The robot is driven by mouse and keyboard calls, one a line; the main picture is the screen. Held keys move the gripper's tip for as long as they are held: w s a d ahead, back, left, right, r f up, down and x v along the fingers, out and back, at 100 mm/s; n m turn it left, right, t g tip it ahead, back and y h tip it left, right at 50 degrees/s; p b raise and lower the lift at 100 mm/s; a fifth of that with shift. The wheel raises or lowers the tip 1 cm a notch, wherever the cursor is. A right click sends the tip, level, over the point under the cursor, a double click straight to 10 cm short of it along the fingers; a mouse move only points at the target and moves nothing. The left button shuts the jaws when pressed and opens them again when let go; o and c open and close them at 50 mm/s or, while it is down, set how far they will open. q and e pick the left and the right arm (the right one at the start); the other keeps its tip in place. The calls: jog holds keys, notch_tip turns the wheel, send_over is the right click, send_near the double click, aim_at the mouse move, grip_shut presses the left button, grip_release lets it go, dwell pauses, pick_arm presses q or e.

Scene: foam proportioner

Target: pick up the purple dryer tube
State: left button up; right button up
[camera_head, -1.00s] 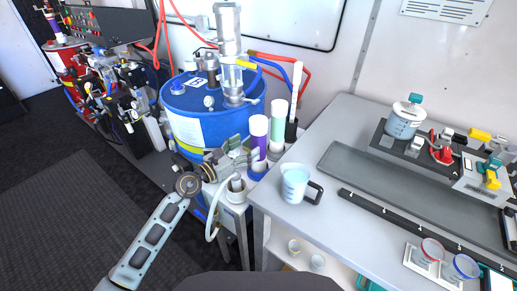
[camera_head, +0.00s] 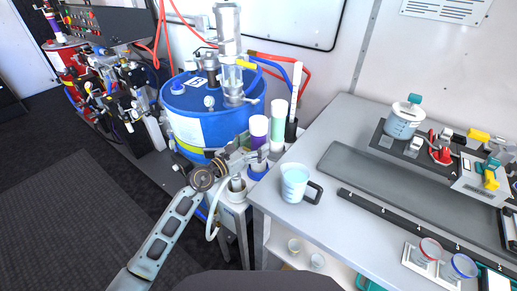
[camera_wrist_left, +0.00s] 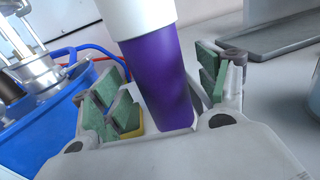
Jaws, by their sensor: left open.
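The purple dryer tube (camera_head: 258,128) has a white cap and stands upright in a holder beside the blue drum, left of the green tube. My left gripper (camera_head: 254,158) is at the lower part of the tube and partly hides it. In the left wrist view the purple tube (camera_wrist_left: 160,80) stands between the green-padded fingers of my open left gripper (camera_wrist_left: 163,90), with fingers on both sides. Its lower end is hidden behind the gripper body. My right gripper is not in view.
A pale green tube (camera_head: 279,118) stands close to the right of the purple one. A blue drum (camera_head: 205,115) is just left and behind. A beaker (camera_head: 294,182) stands on the grey table (camera_head: 350,225) to the right. A white hose (camera_head: 213,212) hangs below the gripper.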

pick_arm(q)
jog(key=shift+x, duration=1.1)
jog(key=c, duration=1.4)
